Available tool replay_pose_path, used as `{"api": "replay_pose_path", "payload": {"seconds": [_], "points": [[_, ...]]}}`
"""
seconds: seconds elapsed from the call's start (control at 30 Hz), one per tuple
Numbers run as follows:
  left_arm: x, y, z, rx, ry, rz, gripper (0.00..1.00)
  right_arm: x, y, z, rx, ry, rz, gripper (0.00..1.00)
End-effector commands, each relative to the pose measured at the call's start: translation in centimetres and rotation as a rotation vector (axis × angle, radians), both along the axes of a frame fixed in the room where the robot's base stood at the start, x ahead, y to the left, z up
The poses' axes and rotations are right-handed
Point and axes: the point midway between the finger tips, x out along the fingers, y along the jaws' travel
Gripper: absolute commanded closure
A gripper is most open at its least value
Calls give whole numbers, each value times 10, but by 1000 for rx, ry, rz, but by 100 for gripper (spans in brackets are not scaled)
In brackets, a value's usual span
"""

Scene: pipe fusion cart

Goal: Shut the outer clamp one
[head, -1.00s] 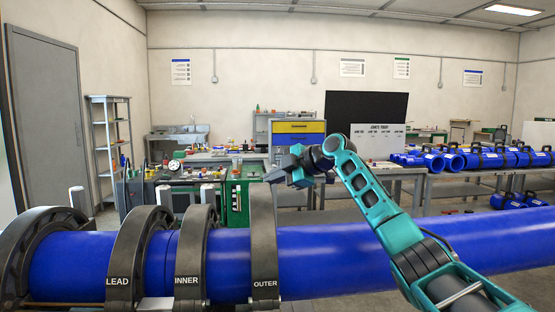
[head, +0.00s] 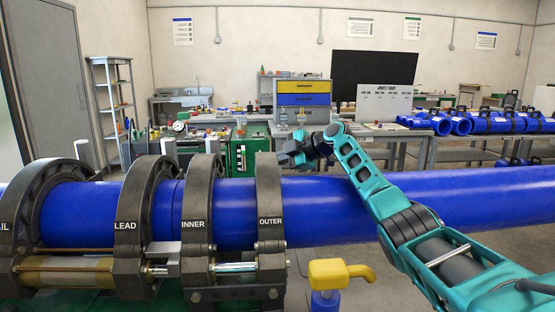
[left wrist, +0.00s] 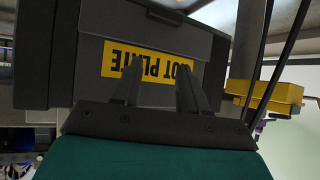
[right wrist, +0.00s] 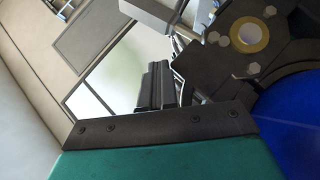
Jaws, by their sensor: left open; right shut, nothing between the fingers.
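The outer clamp (head: 269,205) is a dark band labelled OUTER around the blue pipe (head: 335,210), rightmost of several clamps. Its upper part arches over the pipe; I cannot tell whether it is fully closed, and no pale handle shows on its top. My right gripper (head: 284,157) is at the upper right edge of this clamp; contact is unclear. In the right wrist view, its fingers (right wrist: 156,88) are shut and empty, beside dark clamp parts with a bolt and yellow ring (right wrist: 249,35). My left gripper (left wrist: 160,72) is open and empty, facing a dark box labelled HOT PLATE (left wrist: 150,68).
A yellow-topped part (head: 330,272) stands in front of the pipe. Tables with blue pipe fittings (head: 480,124) are behind.

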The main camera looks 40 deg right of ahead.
Motion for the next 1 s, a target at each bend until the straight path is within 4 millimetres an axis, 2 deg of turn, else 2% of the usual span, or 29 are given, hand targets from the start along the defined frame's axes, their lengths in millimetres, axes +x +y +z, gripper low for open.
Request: {"api": "replay_pose_path", "payload": {"seconds": [0.23,0.37,0.57,0.8,1.0], "points": [[0,0,0,0,0,0,57,-1,-1,-1,-1,4,-1,100],[0,0,-2,1,0,-1,57,-9,-5,2,-2,3,-2,100],[0,0,-7,1,0,-1,57,-35,-15,15,-5,1,-1,100],[1,0,-14,1,-1,-1,57,-79,-31,39,-4,1,-3,100],[1,0,-16,1,-2,-1,57,-102,-38,52,-2,1,-1,100]]}}
